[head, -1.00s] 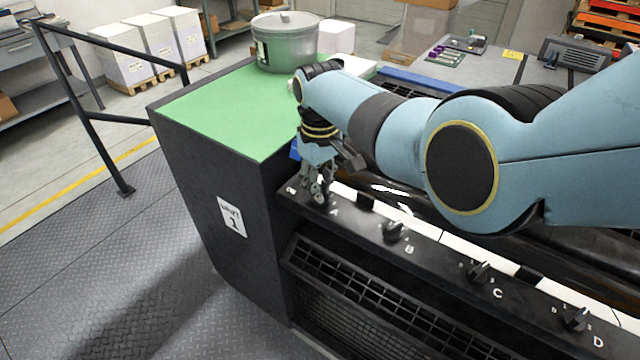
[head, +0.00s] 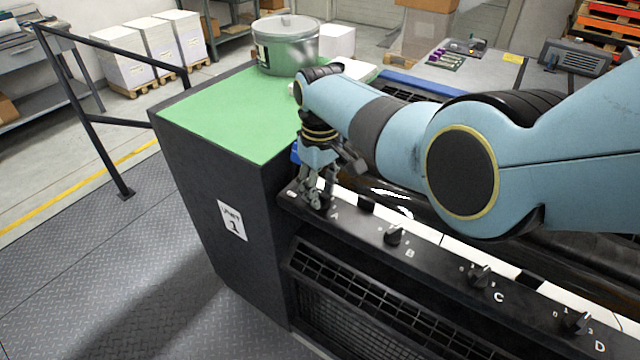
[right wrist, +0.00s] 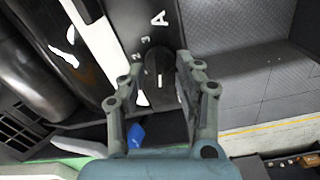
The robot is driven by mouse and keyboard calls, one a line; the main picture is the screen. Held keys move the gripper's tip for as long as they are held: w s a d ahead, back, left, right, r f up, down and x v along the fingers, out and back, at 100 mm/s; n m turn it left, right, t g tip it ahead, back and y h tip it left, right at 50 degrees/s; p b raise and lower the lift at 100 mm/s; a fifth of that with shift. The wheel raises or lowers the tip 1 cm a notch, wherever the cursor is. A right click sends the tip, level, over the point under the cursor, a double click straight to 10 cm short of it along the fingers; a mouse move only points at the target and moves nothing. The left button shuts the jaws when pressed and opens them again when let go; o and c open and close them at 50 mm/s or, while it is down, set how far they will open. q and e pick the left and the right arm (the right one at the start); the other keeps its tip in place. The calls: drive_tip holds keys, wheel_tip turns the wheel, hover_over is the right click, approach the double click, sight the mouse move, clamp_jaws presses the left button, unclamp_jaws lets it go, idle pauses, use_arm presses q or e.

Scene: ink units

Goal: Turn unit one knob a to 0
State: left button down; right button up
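Knob A of unit one is a dark round knob (right wrist: 158,78) with a white pointer line, seen in the right wrist view beside the letter A and small numerals. In the head view it is mostly hidden by my right gripper. My right gripper (head: 318,198) points down over the left end of the black knob panel (head: 350,222). In the right wrist view its two fingers (right wrist: 157,85) stand apart on either side of the knob, with visible gaps. The unit's 1 label (head: 232,220) is on the dark cabinet side. My left gripper is not in view.
Knobs B (head: 393,235), C (head: 479,275) and D (head: 576,321) sit along the same panel to the right. A metal pot (head: 288,48) stands on the green top (head: 225,115). Dark rollers lie behind the panel, under my right arm.

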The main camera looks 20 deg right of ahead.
sight(321, 192)
wheel_tip(321, 192, up, 12)
idle(0.5)
drive_tip(key=shift+f, duration=0.1)
